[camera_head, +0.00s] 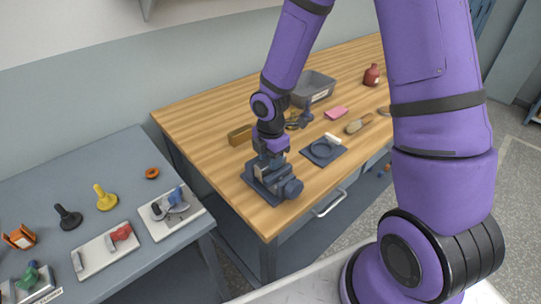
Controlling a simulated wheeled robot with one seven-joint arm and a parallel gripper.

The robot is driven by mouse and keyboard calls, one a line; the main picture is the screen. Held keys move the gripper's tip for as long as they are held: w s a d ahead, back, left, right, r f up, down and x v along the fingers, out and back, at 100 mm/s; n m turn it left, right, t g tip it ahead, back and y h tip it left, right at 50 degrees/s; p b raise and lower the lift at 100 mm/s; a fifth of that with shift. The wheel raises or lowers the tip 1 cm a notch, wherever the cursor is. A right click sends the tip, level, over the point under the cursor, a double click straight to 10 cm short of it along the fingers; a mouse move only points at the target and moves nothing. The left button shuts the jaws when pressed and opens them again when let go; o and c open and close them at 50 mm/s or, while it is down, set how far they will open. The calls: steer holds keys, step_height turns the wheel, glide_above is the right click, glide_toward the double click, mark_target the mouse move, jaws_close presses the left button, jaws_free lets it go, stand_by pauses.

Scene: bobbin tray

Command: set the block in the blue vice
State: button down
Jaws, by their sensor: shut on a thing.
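The blue vice (286,189) is a dark blue-grey vice near the front left corner of the wooden workbench. My gripper (270,160) points down right over the vice, at its jaws. It is shut on the block, which is small in this view and mostly hidden between the fingers and the vice. I cannot tell whether the block touches the vice jaws or sits down between them.
On the wooden bench (200,112), a brown oblong piece (240,135) lies behind the vice, and a dark mat (323,152) with a white roll lies to its right. A grey bin (314,87) stands farther back. A grey table (85,180) at left holds several small tools.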

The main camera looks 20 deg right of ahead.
steer(key=c, duration=0.6)
jaws_free()
steer(key=shift+c, duration=0.2)
